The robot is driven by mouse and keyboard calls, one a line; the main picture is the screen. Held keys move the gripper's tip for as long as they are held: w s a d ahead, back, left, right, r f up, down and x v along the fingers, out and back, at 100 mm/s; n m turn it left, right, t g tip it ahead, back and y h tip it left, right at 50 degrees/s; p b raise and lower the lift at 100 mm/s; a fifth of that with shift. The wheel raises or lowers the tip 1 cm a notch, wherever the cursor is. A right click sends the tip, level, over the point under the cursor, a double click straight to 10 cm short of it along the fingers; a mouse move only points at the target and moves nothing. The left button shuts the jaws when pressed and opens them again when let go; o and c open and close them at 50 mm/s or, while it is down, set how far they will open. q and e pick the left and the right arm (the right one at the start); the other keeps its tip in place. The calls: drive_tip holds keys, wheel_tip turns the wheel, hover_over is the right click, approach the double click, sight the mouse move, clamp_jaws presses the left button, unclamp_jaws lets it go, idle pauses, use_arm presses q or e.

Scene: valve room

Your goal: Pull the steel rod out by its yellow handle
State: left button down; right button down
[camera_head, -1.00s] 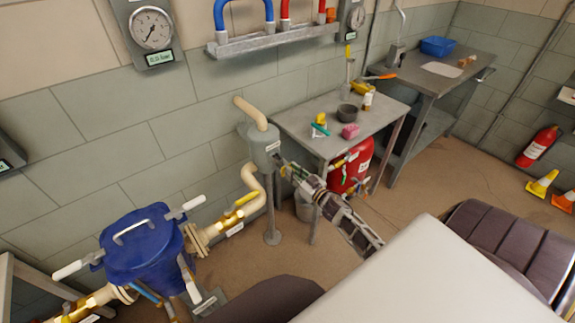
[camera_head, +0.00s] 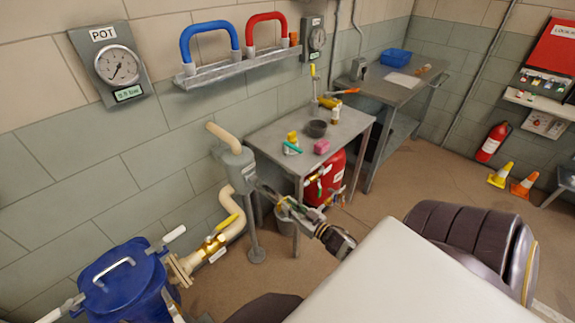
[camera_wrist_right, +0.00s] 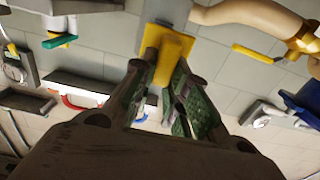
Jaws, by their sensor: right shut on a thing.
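In the right wrist view the yellow handle (camera_wrist_right: 173,52) sits between the fingers of my right gripper (camera_wrist_right: 168,85), which is shut on it. A grey metal body (camera_wrist_right: 168,11) shows just beyond the handle. In the head view my right gripper (camera_head: 268,196) is at the right side of the grey cylindrical housing (camera_head: 238,167) on its post. The handle is too small and covered there to make out clearly. I cannot pick out the steel rod or tell how much of it is outside the housing. My left gripper is not in view.
A cream pipe with a yellow lever (camera_head: 228,222) runs below the housing to a blue valve body (camera_head: 125,285). A steel table (camera_head: 270,137) with small items stands behind my gripper, a red tank (camera_head: 324,180) beneath it. Open floor (camera_head: 400,185) lies to the right.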

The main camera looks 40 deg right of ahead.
drive_tip(key=c, duration=1.4)
unclamp_jaws()
drive_tip(key=shift+s, duration=0.2)
drive_tip(key=shift+s+d, duration=0.15)
drive_tip(key=shift+s, duration=1.8)
drive_tip(key=shift+s+d, duration=0.2)
drive_tip(key=shift+s, duration=1.7)
drive_tip(key=shift+s+d, duration=0.15)
drive_tip(key=shift+s, duration=1.8)
